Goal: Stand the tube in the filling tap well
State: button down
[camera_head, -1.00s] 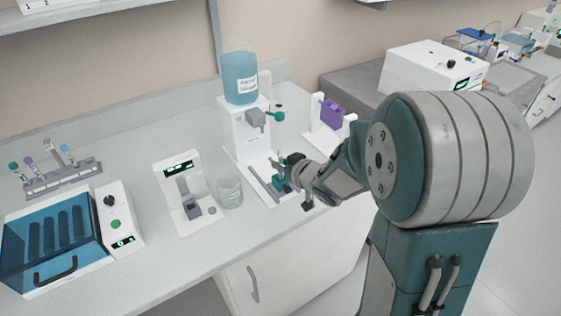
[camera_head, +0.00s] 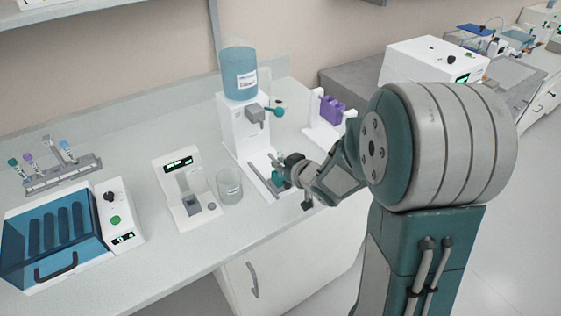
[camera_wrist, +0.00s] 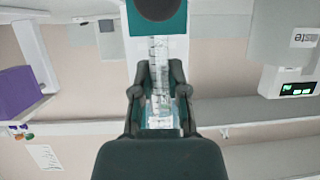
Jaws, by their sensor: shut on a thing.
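The tube (camera_wrist: 160,110) is clear with markings and sits between the two dark fingers of my gripper (camera_wrist: 160,112) in the wrist view. In the head view my gripper (camera_head: 277,164) is low at the right front of the white filling tap station (camera_head: 244,135), below its grey tap (camera_head: 256,113). A teal piece (camera_head: 276,177) shows just under the gripper; my fingers partly cover it. A teal part with a dark round face (camera_wrist: 160,8) shows at the top of the wrist view. The well is not clearly visible, so I cannot tell whether the tube is in it.
A clear beaker (camera_head: 229,187) and a white device with a display (camera_head: 183,185) stand left of the station. A purple rack (camera_head: 331,109) stands to its right. A blue-lidded machine (camera_head: 52,245) and a rack of capped tubes (camera_head: 60,175) are farther left.

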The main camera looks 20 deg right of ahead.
jog(key=c, duration=0.6)
grip_release()
jog(key=shift+v, duration=3.7)
jog(key=s+d+r+m+g+h, duration=0.2)
jog(key=s+d+r+m+h, duration=0.15)
jog(key=s+r+h, duration=0.3)
jog(key=s+a+r+g, duration=0.1)
jog(key=s+a, duration=0.1)
jog(key=s, duration=0.2)
jog(key=s+a+g+y, duration=0.1)
jog(key=s+a+g, duration=0.1)
jog(key=s, duration=0.3)
jog(key=s+a+r+g, duration=0.1)
jog(key=s+a+g, duration=0.1)
jog(key=s, duration=0.3)
jog(key=shift+s+r+m+y, duration=0.25)
jog(key=shift+r+m+y, duration=0.1)
